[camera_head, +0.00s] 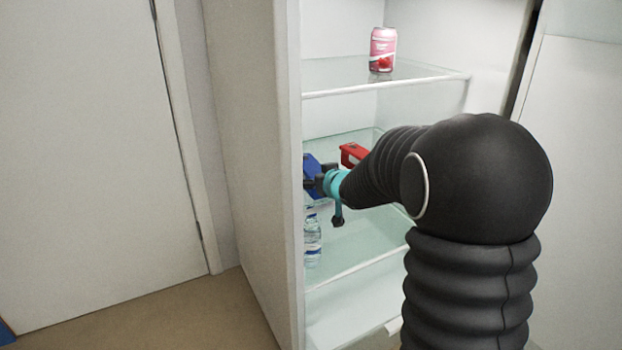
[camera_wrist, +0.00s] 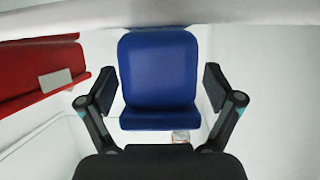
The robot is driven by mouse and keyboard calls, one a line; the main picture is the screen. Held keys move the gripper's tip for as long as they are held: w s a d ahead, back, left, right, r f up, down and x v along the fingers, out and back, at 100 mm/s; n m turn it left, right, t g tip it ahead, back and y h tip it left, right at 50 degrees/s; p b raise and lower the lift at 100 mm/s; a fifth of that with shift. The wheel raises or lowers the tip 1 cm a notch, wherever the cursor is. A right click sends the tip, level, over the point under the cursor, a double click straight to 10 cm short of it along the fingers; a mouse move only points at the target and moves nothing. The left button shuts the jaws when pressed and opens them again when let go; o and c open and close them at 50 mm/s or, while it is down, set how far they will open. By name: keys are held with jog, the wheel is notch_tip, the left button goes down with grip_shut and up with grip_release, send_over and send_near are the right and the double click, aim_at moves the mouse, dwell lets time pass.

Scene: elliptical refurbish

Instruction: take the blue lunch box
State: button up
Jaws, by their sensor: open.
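The blue lunch box (camera_wrist: 158,75) stands in the middle of the wrist view, between the two fingers of my gripper (camera_wrist: 158,90). The fingers are spread wide, one on each side of the box, with a visible gap on both sides. In the head view, the blue lunch box (camera_head: 312,172) is on the fridge's middle shelf at the left, partly hidden by my gripper (camera_head: 318,184). My arm reaches into the fridge from the right.
A red box (camera_head: 353,153) is on the same shelf; it also shows at the left of the wrist view (camera_wrist: 35,85). A water bottle (camera_head: 312,240) stands below at the left. A pink can (camera_head: 383,48) is on the upper shelf (camera_head: 420,80). The fridge's side wall (camera_head: 250,150) is close at the left.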

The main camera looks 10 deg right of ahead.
jog(key=c, duration=1.5)
jog(key=shift+r, duration=0.1)
